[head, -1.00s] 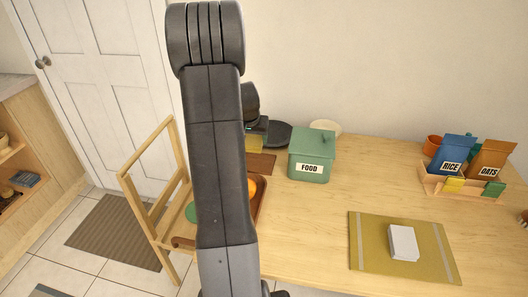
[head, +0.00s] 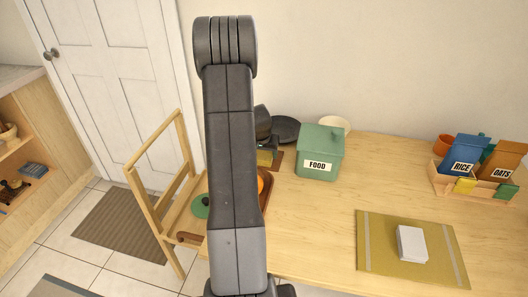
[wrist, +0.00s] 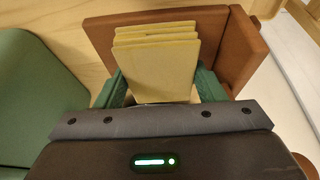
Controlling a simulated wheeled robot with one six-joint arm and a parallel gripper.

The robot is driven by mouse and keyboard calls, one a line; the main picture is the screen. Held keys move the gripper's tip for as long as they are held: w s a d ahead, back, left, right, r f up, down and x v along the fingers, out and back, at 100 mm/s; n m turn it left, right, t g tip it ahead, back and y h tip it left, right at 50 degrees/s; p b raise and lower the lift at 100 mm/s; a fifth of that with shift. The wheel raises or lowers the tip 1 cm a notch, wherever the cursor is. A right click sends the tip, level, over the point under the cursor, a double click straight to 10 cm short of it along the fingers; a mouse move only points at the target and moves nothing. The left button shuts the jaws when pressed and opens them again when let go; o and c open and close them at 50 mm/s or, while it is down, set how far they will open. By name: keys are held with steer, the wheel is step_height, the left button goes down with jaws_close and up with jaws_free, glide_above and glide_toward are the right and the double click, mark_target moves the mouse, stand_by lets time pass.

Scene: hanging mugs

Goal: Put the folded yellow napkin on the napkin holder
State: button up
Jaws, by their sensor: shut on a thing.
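The folded yellow napkin (wrist: 155,65) is upright between the two green fingers of my gripper (wrist: 163,86), which is shut on it. In the head view a small part of the napkin (head: 264,158) shows just right of my arm. A brown wooden piece with upright panels (wrist: 217,45), which looks like the napkin holder, is right behind the napkin in the wrist view. It shows partly in the head view (head: 277,160). I cannot tell whether the napkin touches it. My arm hides much of this area in the head view.
A green FOOD canister (head: 320,154) stands close on the right, with a dark round thing (head: 286,129) behind. A brown tray (head: 265,190) is partly behind my arm. A mat (head: 375,255) with a white block (head: 412,244) lies front right. The table's middle is clear.

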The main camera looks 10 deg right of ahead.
steer(key=shift+f, duration=0.1)
steer(key=o, duration=0.7)
steer(key=shift+r, duration=0.2)
steer(key=shift+r, duration=0.3)
steer(key=shift+v, duration=5.7)
steer(key=shift+s+f, duration=0.1)
steer(key=shift+s, duration=0.15)
